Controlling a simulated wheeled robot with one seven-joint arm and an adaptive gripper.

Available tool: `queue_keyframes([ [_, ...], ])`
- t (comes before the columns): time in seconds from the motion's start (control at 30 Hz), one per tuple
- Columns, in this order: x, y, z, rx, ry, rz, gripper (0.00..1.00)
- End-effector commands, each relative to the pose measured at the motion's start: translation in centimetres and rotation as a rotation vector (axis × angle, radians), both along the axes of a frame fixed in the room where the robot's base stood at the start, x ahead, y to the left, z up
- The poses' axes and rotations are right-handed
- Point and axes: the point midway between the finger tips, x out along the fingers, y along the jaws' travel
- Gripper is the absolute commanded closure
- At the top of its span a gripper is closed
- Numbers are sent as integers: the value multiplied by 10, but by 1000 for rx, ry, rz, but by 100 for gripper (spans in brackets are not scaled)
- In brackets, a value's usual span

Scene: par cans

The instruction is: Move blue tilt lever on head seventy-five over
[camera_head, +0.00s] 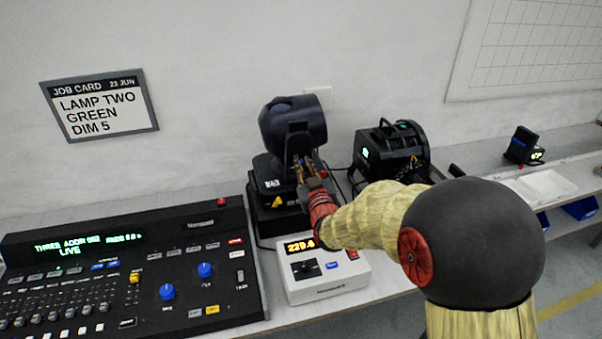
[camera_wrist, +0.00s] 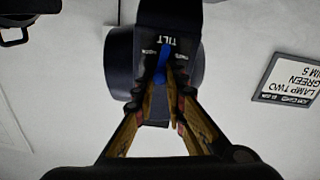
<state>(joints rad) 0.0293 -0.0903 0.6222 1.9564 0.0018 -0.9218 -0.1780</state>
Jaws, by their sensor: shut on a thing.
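A dark moving-head lamp (camera_head: 290,125) stands on its black base on the bench, its round head turned up. My gripper (camera_head: 308,168) reaches its near side from the lower right. In the wrist view, the blue tilt lever (camera_wrist: 161,67) sits below the upside-down word TILT on the lamp's yoke arm (camera_wrist: 168,18). My gripper (camera_wrist: 163,84) has its two brown fingers closed in on the lever, one on each side. The lever's lower end is hidden between the fingertips. The number on the lamp's base is too small to read surely.
A second lamp (camera_head: 391,150) stands to the right. A white meter box (camera_head: 325,283) with a lit display sits in front, partly behind my arm. A lighting console (camera_head: 130,275) fills the left. A job card (camera_head: 100,104) hangs on the wall.

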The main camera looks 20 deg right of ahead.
Motion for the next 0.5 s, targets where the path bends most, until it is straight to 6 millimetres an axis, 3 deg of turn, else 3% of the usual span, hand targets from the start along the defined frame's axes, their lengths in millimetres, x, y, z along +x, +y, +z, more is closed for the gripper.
queue_keyframes([
  [0.03, -1, 0, -13, 39, 13, 3, 100],
  [0.5, -2, -8, -16, 336, 10, 4, 100],
])
